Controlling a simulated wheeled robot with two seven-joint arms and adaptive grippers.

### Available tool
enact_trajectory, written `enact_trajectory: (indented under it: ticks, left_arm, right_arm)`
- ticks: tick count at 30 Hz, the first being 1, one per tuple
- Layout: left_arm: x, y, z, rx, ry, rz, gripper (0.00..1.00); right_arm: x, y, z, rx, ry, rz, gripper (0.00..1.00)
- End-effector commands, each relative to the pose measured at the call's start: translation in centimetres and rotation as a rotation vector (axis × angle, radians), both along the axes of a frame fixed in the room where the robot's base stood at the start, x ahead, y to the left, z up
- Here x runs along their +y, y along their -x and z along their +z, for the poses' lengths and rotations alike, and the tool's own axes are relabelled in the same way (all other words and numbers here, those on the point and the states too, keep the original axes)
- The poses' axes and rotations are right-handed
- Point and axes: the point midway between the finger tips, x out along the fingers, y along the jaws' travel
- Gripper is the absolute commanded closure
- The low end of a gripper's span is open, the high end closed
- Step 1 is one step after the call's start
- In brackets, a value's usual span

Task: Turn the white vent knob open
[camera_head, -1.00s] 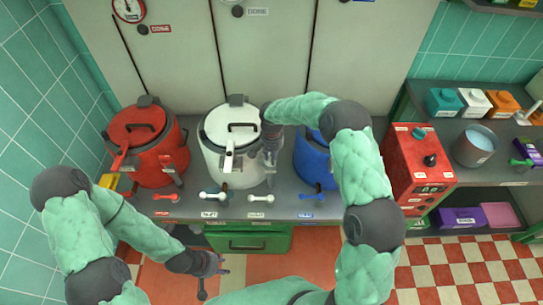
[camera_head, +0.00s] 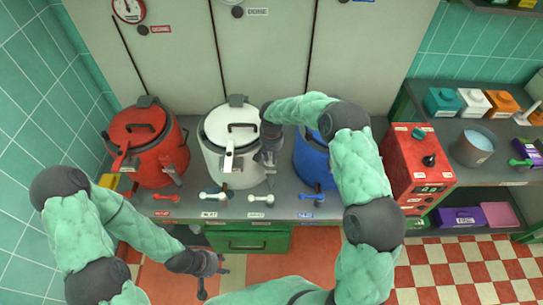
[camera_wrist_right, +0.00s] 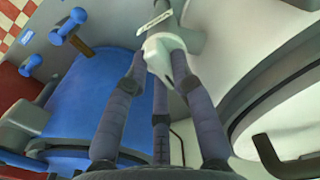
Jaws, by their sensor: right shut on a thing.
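The white kettle (camera_head: 215,165) stands in the middle of the counter, between a red kettle and a blue one. My right gripper (camera_head: 268,163) is at the right side of the white kettle, pointing down. In the right wrist view, its fingers (camera_wrist_right: 160,62) are closed around a white knob (camera_wrist_right: 158,45) beside the pale kettle wall. The fingers cover part of the knob, and the gripper hides it in the head view. My left gripper (camera_head: 220,264) is low in front of the counter, empty, with its fingers apart.
The blue kettle (camera_head: 308,165) is close to the right of my right gripper, partly behind my arm. The red kettle (camera_head: 165,160) is at the left. White handles (camera_head: 261,198) stick out along the counter front. A red control box (camera_head: 415,165) stands further right.

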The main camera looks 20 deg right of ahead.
Motion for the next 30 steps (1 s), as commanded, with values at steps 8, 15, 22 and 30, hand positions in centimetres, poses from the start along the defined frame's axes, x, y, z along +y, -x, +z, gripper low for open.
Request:
enact_trajectory:
  ticks: [8, 15, 22, 30]
  left_arm:
    - [0.0, 0.0, 0.0, 0.0, 0.0, 0.0, 0.6]
    - [0.0, 0.0, 0.0, 0.0, 0.0, 0.0, 0.6]
    - [0.0, 0.0, 0.0, 0.0, 0.0, 0.0, 0.6]
    - [0.0, 0.0, 0.0, 0.0, 0.0, 0.0, 0.6]
  right_arm:
    - [0.0, -0.1, 0.0, -0.002, 0.001, 0.001, 0.51]
    - [0.0, -0.1, 0.3, -0.002, 0.001, 0.0, 0.51]
    - [0.0, -0.1, 3.3, -0.005, 0.0, -0.001, 0.51]
    - [0.0, -0.1, 8.6, -0.005, -0.001, 0.0, 0.51]
